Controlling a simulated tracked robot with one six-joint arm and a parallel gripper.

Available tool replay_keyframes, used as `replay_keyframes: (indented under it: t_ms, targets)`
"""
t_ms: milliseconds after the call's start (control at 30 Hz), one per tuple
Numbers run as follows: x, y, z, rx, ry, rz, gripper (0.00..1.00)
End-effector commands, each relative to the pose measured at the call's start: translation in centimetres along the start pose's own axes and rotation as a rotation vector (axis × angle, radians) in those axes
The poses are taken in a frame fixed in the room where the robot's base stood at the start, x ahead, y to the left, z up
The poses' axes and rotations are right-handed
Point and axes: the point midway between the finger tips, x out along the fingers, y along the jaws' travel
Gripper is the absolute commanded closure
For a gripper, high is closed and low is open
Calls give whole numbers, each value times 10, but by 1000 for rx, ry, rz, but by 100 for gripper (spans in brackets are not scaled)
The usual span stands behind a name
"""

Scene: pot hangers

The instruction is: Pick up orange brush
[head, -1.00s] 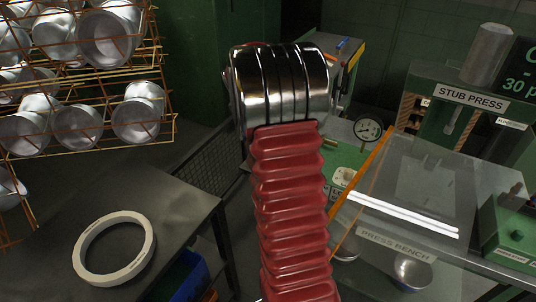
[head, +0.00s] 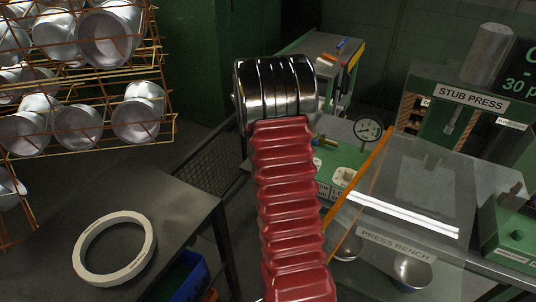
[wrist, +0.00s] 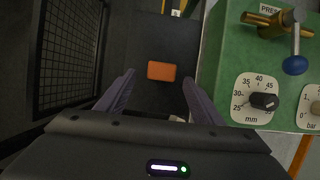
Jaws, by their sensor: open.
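My gripper (wrist: 158,77) is open and empty in the wrist view, its two dark fingers spread apart. A small orange block-shaped thing (wrist: 161,71), perhaps the orange brush, lies on a dark surface and appears between the fingertips. I cannot make out bristles or tell how far below the fingers it is. In the head view my arm hides the area beneath it, and neither the gripper nor this orange block shows there.
Right of the fingers in the wrist view is a green panel (wrist: 225,75) with a black knob (wrist: 264,101) and a blue-ended lever (wrist: 294,64). A mesh panel (wrist: 68,50) stands left. The head view shows a pot rack (head: 80,140) and a white ring (head: 85,258) on a bench.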

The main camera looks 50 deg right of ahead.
Motion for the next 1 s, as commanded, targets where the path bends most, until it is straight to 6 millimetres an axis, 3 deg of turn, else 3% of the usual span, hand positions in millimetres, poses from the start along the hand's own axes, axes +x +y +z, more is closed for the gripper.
replay_keyframes:
  t_ms: [433,800,1000]
  targets:
    - [6,0,0,0,0,0,39]
    - [49,-1,-1,1,0,0,39]
    - [55,-1,-1,1,-1,1,39]
